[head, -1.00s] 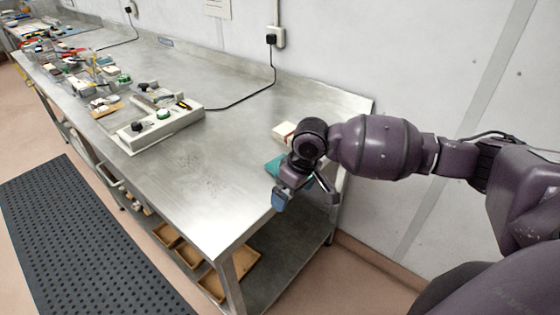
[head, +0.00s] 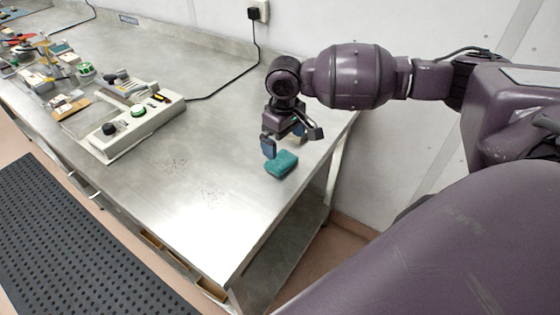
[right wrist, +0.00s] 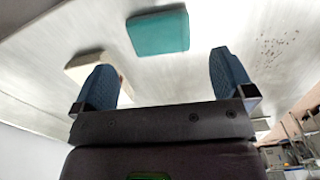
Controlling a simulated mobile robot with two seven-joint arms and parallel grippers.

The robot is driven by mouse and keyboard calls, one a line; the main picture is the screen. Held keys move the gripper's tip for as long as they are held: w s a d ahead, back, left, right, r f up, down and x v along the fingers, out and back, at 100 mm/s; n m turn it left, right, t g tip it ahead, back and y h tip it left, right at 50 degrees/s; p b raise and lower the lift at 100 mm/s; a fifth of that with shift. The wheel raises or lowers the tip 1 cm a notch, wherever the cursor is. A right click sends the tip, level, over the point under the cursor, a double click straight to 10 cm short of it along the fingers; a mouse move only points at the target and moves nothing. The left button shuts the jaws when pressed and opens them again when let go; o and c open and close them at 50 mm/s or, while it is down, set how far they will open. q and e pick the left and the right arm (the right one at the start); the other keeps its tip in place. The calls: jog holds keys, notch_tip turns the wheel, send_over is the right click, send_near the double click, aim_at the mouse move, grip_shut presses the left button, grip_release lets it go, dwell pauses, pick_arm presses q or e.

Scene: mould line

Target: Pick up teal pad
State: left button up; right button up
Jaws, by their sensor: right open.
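The teal pad (head: 281,164) lies flat on the metal bench near its right end in the head view. My right gripper (head: 287,146) is open and empty just behind the pad, its fingers apart. In the right wrist view the pad (right wrist: 158,33) shows beyond the two blue fingertips (right wrist: 165,80), between their lines and apart from both. My left gripper is not in view.
A cream block (right wrist: 98,72) lies beside the left finger in the right wrist view. A control box (head: 130,123) with knobs and several tools and parts stand further left on the bench (head: 200,225). The bench front around the pad is clear.

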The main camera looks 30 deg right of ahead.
aim_at(281, 160)
jog(key=shift+w+f+b, duration=0.15)
jog(key=shift+w+f, duration=0.05)
jog(key=shift+f, duration=1.1)
jog(key=shift+w+f+b, duration=0.1)
jog(key=shift+w+f, duration=0.1)
jog(key=shift+f, duration=1.05)
jog(key=shift+w+f+b, duration=0.15)
jog(key=shift+w+f, duration=0.05)
jog(key=shift+f, duration=1.1)
jog(key=c, duration=0.6)
